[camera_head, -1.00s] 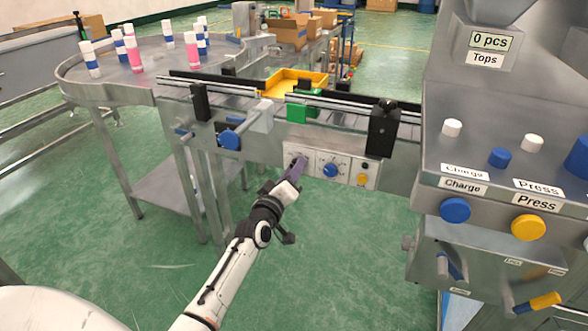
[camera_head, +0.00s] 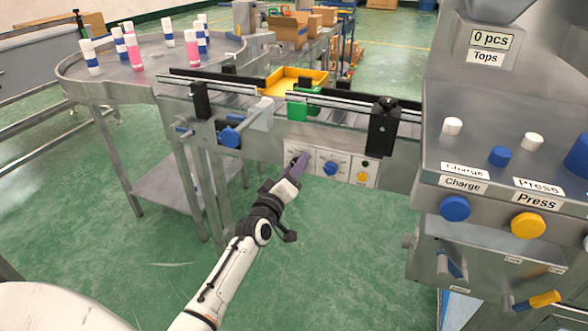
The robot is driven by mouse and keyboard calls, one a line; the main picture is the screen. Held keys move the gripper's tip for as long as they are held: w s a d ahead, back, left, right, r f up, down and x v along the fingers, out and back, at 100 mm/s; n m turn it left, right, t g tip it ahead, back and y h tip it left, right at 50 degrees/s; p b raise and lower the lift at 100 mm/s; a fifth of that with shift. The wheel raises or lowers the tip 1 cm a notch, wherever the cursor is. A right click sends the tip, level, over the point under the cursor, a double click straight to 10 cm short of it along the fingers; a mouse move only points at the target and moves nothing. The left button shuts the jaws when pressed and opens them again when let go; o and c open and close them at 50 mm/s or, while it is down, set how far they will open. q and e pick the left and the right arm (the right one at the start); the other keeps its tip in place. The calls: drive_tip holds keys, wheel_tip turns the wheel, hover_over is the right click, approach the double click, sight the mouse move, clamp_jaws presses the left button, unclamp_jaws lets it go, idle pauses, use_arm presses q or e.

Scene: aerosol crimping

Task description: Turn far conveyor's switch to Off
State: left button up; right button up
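The conveyor (camera_head: 262,133) runs across the middle, with a control panel (camera_head: 346,179) on its front side. The panel carries a blue knob (camera_head: 330,168), a small black button and a yellow button (camera_head: 362,176). The panel's left part, where another switch may sit, is covered by my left gripper (camera_head: 300,162). The gripper's fingertips are at the panel's left part, seen from behind. The view does not show clearly whether the fingers are open or shut, or whether they touch a knob. My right gripper is out of view.
A round metal table (camera_head: 150,83) with several white, blue and pink cans stands at the left. The crimping machine (camera_head: 500,160) with buttons and handles stands at the right. A yellow tray (camera_head: 297,80) lies behind the conveyor. Green floor below the panel is clear.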

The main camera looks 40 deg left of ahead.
use_arm(q)
drive_tip(key=v, duration=1)
drive_tip(key=shift+p, duration=0.35)
drive_tip(key=shift+s+d, duration=0.1)
idle(0.6)
